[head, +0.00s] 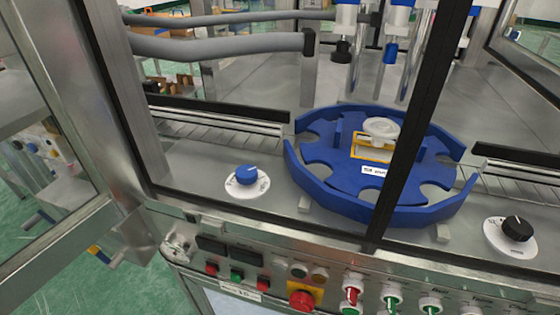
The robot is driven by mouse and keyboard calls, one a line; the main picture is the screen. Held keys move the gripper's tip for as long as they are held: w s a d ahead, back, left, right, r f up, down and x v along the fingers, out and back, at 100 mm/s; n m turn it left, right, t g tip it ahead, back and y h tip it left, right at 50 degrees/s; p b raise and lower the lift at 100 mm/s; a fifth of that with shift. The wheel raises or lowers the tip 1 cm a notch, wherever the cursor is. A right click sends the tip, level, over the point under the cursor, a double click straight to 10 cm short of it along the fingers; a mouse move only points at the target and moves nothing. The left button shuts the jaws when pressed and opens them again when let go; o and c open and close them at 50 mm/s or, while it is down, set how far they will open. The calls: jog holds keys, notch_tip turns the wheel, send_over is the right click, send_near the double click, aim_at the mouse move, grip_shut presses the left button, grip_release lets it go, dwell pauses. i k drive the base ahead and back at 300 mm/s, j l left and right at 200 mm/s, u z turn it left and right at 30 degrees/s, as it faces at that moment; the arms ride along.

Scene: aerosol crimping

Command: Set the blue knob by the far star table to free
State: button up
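The blue knob (247,174) sits on a round white dial plate (248,188) on the metal deck, left of the blue star table (375,186). A pale pointer mark shows on the knob's top, towards its right side. The lettering on the plate is too small to read, so its setting cannot be told. The star table is a notched blue wheel inside a blue curved guide, with a white knob and yellow frame at its centre. My gripper is not in the head view.
A dark frame post (412,130) crosses the star table. A black knob (516,229) sits on a white plate at right. The front panel carries a red emergency button (302,299) and several switches. Grey hoses (215,43) run above the conveyor (215,134). An opened door frame stands at left.

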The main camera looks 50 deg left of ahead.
aim_at(247, 174)
jog(key=i+u, duration=0.15)
jog(key=u, duration=0.25)
jog(key=i+u, duration=0.1)
jog(key=u, duration=0.25)
jog(key=i+u, duration=0.15)
jog(key=u, duration=0.65)
